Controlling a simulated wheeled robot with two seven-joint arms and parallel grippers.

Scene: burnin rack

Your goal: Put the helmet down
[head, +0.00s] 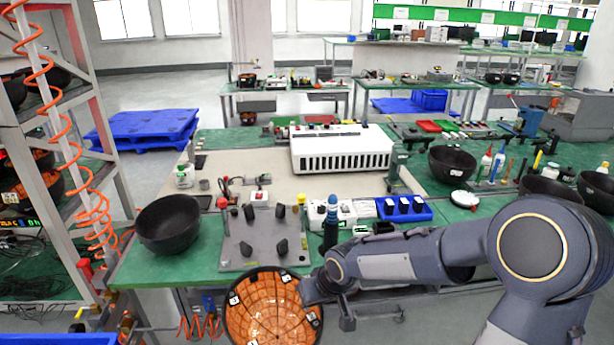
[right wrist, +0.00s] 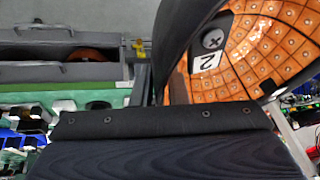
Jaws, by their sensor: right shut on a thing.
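The helmet (head: 272,312) is a dark shell with its open side facing me, showing an orange tiled lining with small white labels. It is at the bottom of the head view, in front of the table's near edge. My right gripper (head: 312,291) is shut on its right rim. In the right wrist view the helmet (right wrist: 262,50) fills the upper right, with a label reading 2; the dark rim runs down to my right gripper (right wrist: 165,108). My left gripper is not in view. What lies below the helmet is cut off.
The green table (head: 155,268) carries a grey plate fixture (head: 262,228), a black bowl (head: 168,224) at left, a white vented box (head: 342,150) and a blue block (head: 404,210). A rack (head: 88,75) with orange coiled hoses stands at left. More black bowls sit at right.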

